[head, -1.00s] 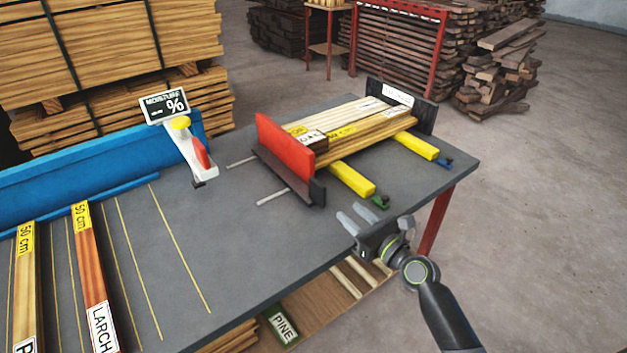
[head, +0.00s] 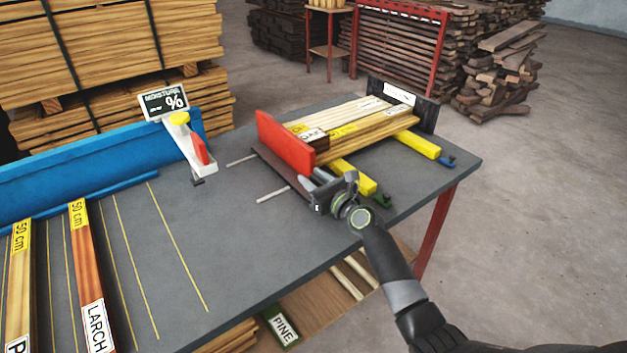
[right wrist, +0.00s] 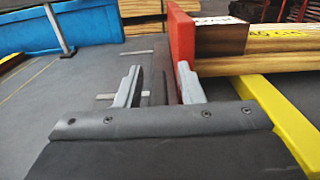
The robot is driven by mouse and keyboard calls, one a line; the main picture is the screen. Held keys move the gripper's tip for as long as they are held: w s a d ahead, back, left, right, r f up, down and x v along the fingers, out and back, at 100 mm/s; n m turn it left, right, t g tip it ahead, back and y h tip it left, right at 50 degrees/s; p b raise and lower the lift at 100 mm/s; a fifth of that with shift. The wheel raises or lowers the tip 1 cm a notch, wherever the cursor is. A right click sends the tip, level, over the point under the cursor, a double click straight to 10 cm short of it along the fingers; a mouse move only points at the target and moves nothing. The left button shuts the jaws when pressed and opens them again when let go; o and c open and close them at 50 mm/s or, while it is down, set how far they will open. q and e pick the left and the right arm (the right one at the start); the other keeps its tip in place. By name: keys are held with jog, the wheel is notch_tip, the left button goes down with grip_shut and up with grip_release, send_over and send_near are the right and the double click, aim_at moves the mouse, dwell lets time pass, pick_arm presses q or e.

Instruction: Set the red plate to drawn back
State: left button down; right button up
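The red plate (head: 284,143) stands upright on the grey table against the left end of a stack of boards (head: 345,125). A dark bracket lies along its foot, and two thin metal rods (head: 272,195) reach out to the left. My right gripper (head: 312,182) is at the plate's near end, beside the dark bracket. In the right wrist view its two fingers (right wrist: 158,88) are apart. The red plate (right wrist: 182,40) rises just beyond the right finger, and part of the dark bracket shows between the fingers. Contact cannot be told. My left gripper is not in view.
Yellow bars (head: 412,143) lie under the boards. A white moisture meter (head: 188,145) stands left of the plate. Marked boards, including LARCH (head: 90,290), lie at the left by a blue fence (head: 80,165). The table between is clear.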

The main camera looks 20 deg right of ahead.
jog(key=shift+w, duration=0.1)
grip_shut()
dwell(0.3)
jog(key=shift+a+r+p, duration=0.1)
jog(key=shift+a+p, duration=0.25)
jog(key=s+a+p, duration=0.1)
jog(key=a, duration=0.2)
jog(key=s+a+p, duration=0.1)
jog(key=a, duration=0.2)
jog(key=s+a+p, duration=0.1)
jog(key=a+p, duration=0.1)
jog(key=a, duration=0.1)
jog(key=shift+s, duration=0.3)
jog(key=shift+a, duration=0.15)
jog(key=shift+f, duration=0.2)
